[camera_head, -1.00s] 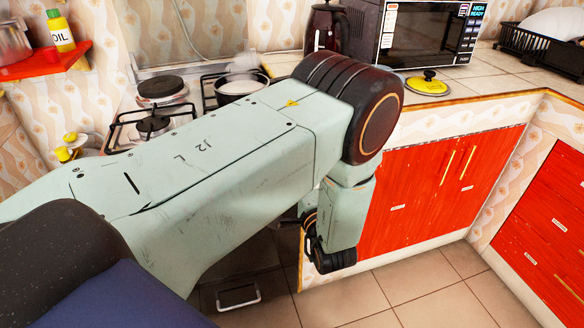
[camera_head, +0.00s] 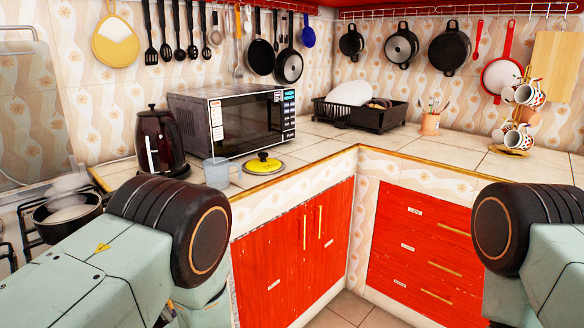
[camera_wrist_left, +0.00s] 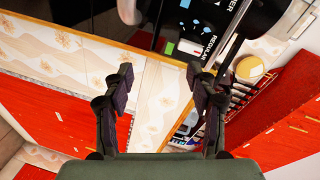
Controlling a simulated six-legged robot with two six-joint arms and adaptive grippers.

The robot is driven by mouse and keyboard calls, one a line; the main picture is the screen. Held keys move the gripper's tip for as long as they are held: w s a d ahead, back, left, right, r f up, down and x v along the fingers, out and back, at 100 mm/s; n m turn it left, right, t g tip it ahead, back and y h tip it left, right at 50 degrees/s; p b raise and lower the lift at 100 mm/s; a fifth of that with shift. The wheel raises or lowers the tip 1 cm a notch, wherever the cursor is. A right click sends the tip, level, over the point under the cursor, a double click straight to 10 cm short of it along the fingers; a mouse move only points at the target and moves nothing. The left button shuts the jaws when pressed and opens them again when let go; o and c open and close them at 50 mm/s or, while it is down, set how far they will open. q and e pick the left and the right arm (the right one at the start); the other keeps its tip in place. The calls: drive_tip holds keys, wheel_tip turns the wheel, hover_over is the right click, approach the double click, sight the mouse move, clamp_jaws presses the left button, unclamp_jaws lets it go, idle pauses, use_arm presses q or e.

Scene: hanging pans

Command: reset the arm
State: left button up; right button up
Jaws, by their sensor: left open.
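My left arm (camera_head: 130,250) comes in from the lower left in the head view, its dark round joint in front of the stove side. Its gripper is not clearly seen there. In the left wrist view my left gripper (camera_wrist_left: 159,75) is open, its two dark fingers apart with nothing between them. Patterned panel and a wooden counter edge show behind it. My right arm (camera_head: 530,240) is at the right edge of the head view, its gripper out of the picture. Black pans (camera_head: 289,66) hang on the back wall, more pans (camera_head: 450,48) and a red one (camera_head: 503,76) on the right wall.
The counter holds a kettle (camera_head: 160,142), a glass mug (camera_head: 217,172), a microwave (camera_head: 235,122), a yellow lid (camera_head: 262,163), a dish rack (camera_head: 360,112) and a mug stand (camera_head: 517,140). A pot (camera_head: 66,212) sits on the stove. Red cabinets (camera_head: 292,262) stand below.

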use_arm(q)
drive_tip(key=s+d+f+n+g+h, duration=0.35)
drive_tip(key=s+f+g+h, duration=0.35)
drive_tip(key=s+f, duration=0.75)
drive_tip(key=s+d+n+g+h, duration=0.2)
drive_tip(key=s+g+h, duration=0.2)
drive_tip(key=s, duration=1.7)
drive_tip(key=shift+d+r+n+g+h, duration=0.3)
drive_tip(key=shift+d+r+n+g, duration=0.05)
drive_tip(key=shift+d+g, duration=0.05)
